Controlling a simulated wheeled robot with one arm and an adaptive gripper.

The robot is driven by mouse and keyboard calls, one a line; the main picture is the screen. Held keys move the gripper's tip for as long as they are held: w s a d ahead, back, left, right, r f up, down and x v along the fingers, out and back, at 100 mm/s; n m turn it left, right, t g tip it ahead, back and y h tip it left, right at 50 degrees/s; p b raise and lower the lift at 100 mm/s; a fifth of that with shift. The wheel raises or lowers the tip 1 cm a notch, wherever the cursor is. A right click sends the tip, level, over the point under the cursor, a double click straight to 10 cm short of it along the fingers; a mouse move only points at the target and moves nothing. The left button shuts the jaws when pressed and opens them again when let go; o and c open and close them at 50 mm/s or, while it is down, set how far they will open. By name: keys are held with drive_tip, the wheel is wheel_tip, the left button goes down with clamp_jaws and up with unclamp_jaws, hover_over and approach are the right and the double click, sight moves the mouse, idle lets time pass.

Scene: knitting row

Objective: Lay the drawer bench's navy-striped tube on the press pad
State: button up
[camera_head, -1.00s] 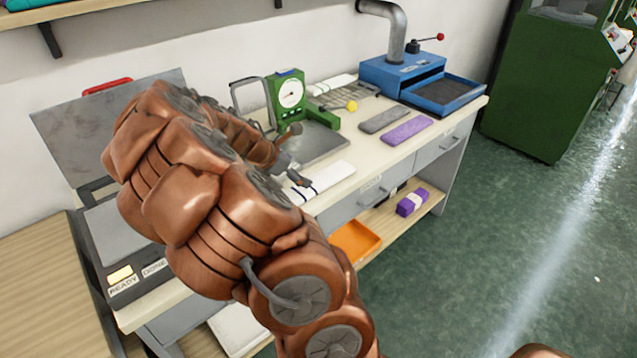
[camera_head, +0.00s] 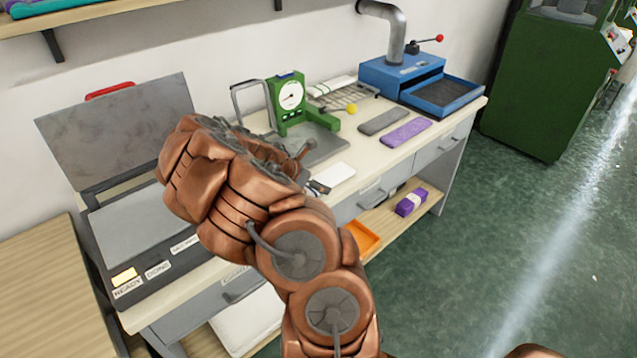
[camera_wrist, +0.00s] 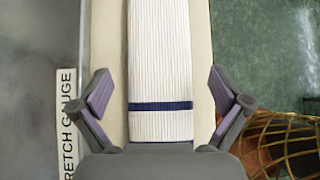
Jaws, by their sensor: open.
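The navy-striped tube is a flat, white ribbed knit strip (camera_wrist: 160,50) with a navy band near its close end. It lies on the pale bench top, and part of it shows in the head view (camera_head: 338,173). My gripper (camera_wrist: 160,92) is open, one finger on each side of the tube, apart from its edges. In the head view my gripper (camera_head: 318,187) is at the tube's near end, partly hidden by my arm. The press pad (camera_head: 130,235) is the grey slab at the bench's left end, bare where seen, under a raised lid.
The lid (camera_head: 120,130) has a red handle. A green stretch gauge (camera_head: 290,100) stands behind the tube. Grey (camera_head: 383,121) and purple (camera_head: 408,132) strips lie to the right, before a blue machine (camera_head: 402,75). An orange tray (camera_head: 362,238) sits on the shelf below.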

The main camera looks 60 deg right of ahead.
drive_tip(key=shift+d+f, duration=0.3)
drive_tip(key=c, duration=1)
drive_tip(key=shift+o, duration=0.2)
drive_tip(key=shift+r, duration=0.1)
